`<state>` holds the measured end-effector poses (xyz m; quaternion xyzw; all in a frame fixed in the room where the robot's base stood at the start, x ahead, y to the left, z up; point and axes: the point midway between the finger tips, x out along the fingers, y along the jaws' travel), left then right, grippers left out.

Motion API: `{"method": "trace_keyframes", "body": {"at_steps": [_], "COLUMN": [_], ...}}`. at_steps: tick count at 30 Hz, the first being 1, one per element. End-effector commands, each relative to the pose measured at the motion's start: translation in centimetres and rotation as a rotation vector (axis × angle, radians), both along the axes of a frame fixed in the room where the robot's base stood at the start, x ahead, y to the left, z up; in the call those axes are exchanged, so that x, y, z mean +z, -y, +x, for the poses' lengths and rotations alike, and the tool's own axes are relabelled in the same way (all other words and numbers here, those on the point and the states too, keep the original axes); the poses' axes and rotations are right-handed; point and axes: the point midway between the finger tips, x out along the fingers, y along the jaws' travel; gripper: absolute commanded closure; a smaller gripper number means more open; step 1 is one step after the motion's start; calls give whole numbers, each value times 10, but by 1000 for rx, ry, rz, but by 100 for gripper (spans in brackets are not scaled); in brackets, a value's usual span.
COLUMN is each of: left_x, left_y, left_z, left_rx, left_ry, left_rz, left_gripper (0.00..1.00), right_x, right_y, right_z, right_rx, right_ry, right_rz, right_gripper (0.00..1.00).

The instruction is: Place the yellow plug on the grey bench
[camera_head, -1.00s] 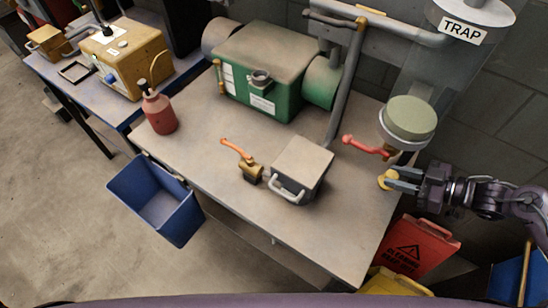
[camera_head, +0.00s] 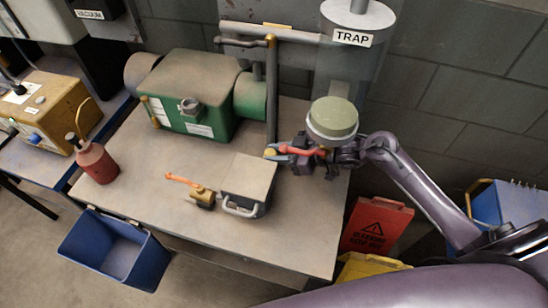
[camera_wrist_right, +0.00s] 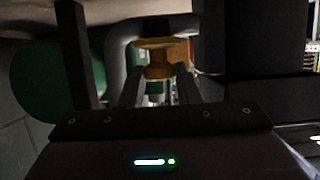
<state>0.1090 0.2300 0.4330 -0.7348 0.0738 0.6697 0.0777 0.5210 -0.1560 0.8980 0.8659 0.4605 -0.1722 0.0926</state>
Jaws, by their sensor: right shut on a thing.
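The yellow plug (camera_head: 269,152) is held at the tips of my right gripper (camera_head: 280,154), which has come in from the right over the back of the grey bench (camera_head: 290,240). In the right wrist view the plug (camera_wrist_right: 158,58) sits between the two fingertips, its wide round end facing away from me. The plug appears to be above the bench top, near the upright pipe; its exact height is hard to tell. My left gripper is not in view.
The green pump (camera_head: 190,92) is at the left. The trap vessel (camera_head: 333,118) and a red lever (camera_head: 302,149) are close to my gripper. The bench's front right is clear.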

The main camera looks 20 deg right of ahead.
Motion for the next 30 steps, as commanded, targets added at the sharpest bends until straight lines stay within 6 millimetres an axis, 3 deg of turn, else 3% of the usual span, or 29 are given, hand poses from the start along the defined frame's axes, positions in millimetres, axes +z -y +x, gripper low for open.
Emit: {"method": "trace_keyframes", "body": {"at_steps": [2, 9, 20, 21, 26, 30], "left_x": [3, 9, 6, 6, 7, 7], "left_y": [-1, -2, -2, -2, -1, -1], "left_z": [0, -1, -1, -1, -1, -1], "left_rx": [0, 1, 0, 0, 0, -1], "left_ry": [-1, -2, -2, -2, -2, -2], "left_rz": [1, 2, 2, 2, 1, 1], "left_gripper": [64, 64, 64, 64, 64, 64], "right_x": [2, -33, -38, -39, -38, -38], "right_y": [-9, -7, -6, -6, -6, -6], "right_z": [6, 4, 4, 4, 4, 4], "right_rx": [1, -1, 0, 0, 0, 0], "right_ry": [1, -2, 0, 0, 0, 0], "right_rz": [2, 2, 0, 0, 0, 0], "right_gripper": [97, 97, 97, 70, 49, 49]}}
